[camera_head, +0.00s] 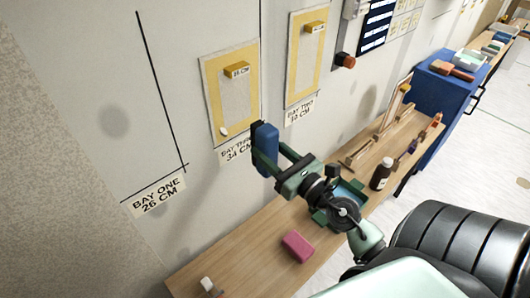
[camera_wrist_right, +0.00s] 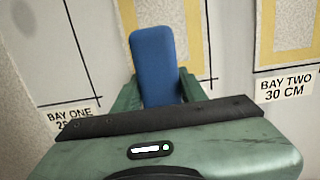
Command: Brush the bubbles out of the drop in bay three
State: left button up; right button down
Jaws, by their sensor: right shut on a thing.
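The drop in bay three (camera_head: 233,98) is a pale sheet with a yellow border on the wall, above the partly hidden label "BAY THREE 34 CM" (camera_head: 232,151). A yellow tag (camera_head: 237,69) is near its top, and a small white spot (camera_head: 224,131) is near its lower left corner. My right gripper (camera_head: 270,156) is shut on a blue block-like tool (camera_head: 267,143), probably the brush; it also shows in the right wrist view (camera_wrist_right: 153,62). The tool is upright near the drop's lower right corner; I cannot tell if it touches the wall. My left gripper is not in view.
The bay two drop (camera_head: 293,84) hangs to the right; bay one (camera_head: 155,195) is bare wall with a black line. A wooden bench (camera_head: 248,240) below holds a pink block (camera_head: 298,246), a dark bottle (camera_head: 381,173) and a wooden frame (camera_head: 350,160). A blue cabinet (camera_head: 440,100) stands beyond.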

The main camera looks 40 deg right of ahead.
jog(key=shift+d, duration=0.2)
jog(key=shift+w+r+p, duration=0.2)
jog(key=shift+w+p, duration=0.15)
jog(key=w, duration=0.1)
jog(key=w+p, duration=0.1)
jog(key=w, duration=0.1)
jog(key=w+p, duration=0.1)
jog(key=shift+w+a, duration=0.25)
jog(key=shift+w, duration=0.05)
jog(key=shift+w+a+f, duration=0.1)
jog(key=shift+w+f, duration=0.05)
jog(key=shift+w, duration=0.45)
jog(key=shift+w, duration=1.25)
dwell(2.0)
jog(key=shift+a, duration=0.1)
dwell(0.3)
jog(key=shift+s+a, duration=0.15)
jog(key=shift+a, duration=1.4)
